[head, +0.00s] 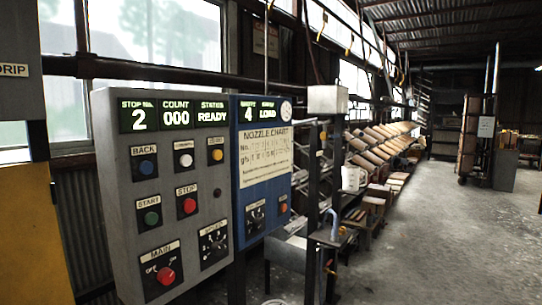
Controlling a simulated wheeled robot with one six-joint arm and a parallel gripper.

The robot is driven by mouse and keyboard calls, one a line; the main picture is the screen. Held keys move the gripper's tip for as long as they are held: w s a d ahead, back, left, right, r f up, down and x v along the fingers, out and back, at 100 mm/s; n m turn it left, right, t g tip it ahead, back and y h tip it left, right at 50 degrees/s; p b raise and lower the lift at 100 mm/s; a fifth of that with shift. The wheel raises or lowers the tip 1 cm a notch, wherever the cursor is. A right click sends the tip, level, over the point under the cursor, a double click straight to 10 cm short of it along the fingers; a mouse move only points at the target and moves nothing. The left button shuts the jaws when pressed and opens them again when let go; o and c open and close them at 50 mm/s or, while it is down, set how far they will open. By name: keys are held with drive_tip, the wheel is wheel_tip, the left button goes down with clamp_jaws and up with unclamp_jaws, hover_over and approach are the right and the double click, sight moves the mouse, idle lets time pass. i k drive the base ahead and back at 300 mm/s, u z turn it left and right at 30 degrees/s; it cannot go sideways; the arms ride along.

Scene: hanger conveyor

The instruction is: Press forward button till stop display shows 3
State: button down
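A grey control panel (122,203) stands at the left in the head view. Its stop display (138,118) shows 2, the count display (176,117) shows 000, and the status display (212,116) reads READY. A blue button (146,167) sits under the label BACK. To its right are a white button (186,160) and a yellow button (217,155); their labels are too small to read surely, so I cannot tell which is forward. Below are a green START button (151,218) and a red STOP button (189,206). My gripper is not in view.
A red MAIN switch (165,276) and a dial (214,244) are low on the panel. A blue panel (251,202) with a nozzle chart (265,157) adjoins on the right. Posts and a rack of boards (380,145) stand beyond. The concrete floor (450,245) at right is clear.

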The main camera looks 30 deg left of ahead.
sight(185, 160)
drive_tip(key=z, duration=0.25)
drive_tip(key=k, duration=0.9)
drive_tip(key=u, duration=0.75)
drive_tip(key=i, duration=0.55)
